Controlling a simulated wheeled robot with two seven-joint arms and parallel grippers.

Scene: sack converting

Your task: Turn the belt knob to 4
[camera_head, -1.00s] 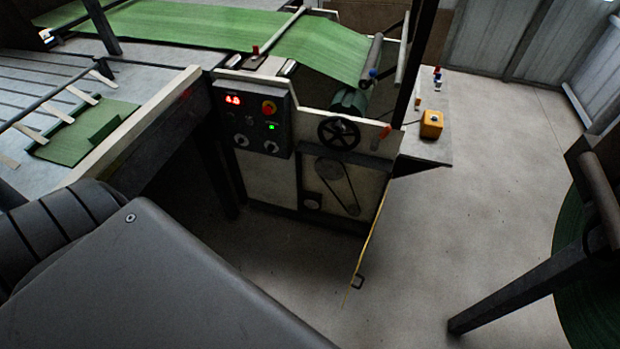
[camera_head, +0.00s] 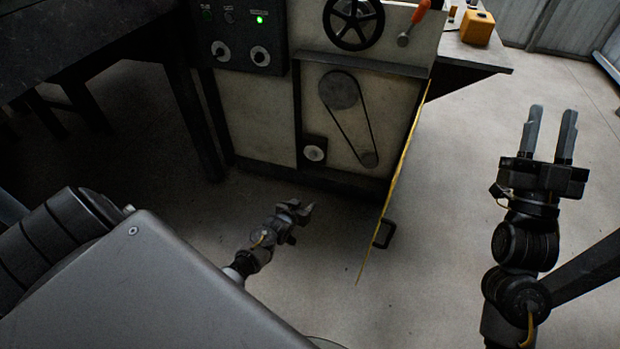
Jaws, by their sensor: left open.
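The dark control panel (camera_head: 243,30) is at the top of the view, its upper part cut off. Two round knobs with pale rims show on it, a left knob (camera_head: 221,50) and a right knob (camera_head: 261,56). Their labels and pointer settings are too small to read, so I cannot tell which one is the belt knob. My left gripper (camera_head: 301,209) is open and empty, low in front of the machine, well below and apart from the knobs. My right gripper (camera_head: 550,132) is open and empty at the right, fingers pointing up, over the floor.
A black handwheel (camera_head: 353,20) and a red-handled lever (camera_head: 414,21) are right of the panel. Below them is a belt drive (camera_head: 347,110). A yellow-edged open door (camera_head: 398,172) juts out. A yellow box (camera_head: 477,28) stands on a side table. The floor right is clear.

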